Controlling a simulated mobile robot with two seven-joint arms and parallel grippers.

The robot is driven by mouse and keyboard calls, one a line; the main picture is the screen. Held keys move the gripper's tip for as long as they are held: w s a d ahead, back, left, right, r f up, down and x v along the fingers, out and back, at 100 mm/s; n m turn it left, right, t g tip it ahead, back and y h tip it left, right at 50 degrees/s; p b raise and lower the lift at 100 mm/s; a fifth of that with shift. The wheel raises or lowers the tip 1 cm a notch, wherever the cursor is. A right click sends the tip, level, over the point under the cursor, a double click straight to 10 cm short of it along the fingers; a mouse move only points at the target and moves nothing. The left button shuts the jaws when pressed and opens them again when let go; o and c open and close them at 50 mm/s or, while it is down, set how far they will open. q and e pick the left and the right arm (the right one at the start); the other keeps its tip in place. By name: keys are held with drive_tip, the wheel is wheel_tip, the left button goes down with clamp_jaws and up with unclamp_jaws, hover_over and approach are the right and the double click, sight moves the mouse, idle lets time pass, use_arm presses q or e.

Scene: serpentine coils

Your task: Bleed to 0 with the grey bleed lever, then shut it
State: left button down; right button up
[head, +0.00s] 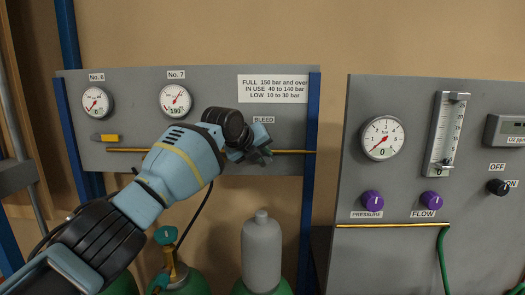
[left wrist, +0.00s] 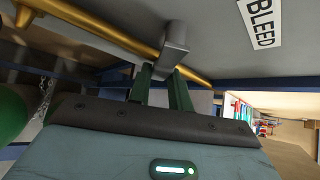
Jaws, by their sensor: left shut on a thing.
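My left gripper (head: 261,155) is at the panel just below the BLEED label (head: 264,120). In the left wrist view its two green fingers (left wrist: 162,88) are shut on the end of the grey bleed lever (left wrist: 175,42). The lever sits on the brass pipe (head: 292,152). In the head view my gripper hides most of the lever. The No. 7 gauge (head: 175,101) shows a readout that looks like 190. The No. 6 gauge (head: 97,103) has a readout too small to read surely. My right gripper is out of view.
A yellow-handled lever (head: 106,138) is at the panel's left. A limits sign (head: 273,88) hangs above BLEED. A grey cylinder (head: 261,255) stands below. The right panel (head: 345,190) has a gauge at 0 (head: 382,138), a flow tube and purple knobs (head: 372,202).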

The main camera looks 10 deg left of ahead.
use_arm(q)
drive_tip(key=m+y, duration=0.1)
drive_tip(key=a+y, duration=0.1)
drive_tip(key=y, duration=0.1)
drive_tip(key=a+m+g+y, duration=0.1)
drive_tip(key=shift+s+f+m, duration=0.2)
drive_tip(key=shift+f+m, duration=0.1)
drive_tip(key=shift+f, duration=0.05)
drive_tip(key=shift+a+y, duration=0.2)
drive_tip(key=shift+y, duration=0.4)
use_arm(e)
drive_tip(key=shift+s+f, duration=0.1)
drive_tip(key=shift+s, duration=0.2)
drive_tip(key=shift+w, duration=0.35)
use_arm(q)
drive_tip(key=c, duration=1.3)
unclamp_jaws()
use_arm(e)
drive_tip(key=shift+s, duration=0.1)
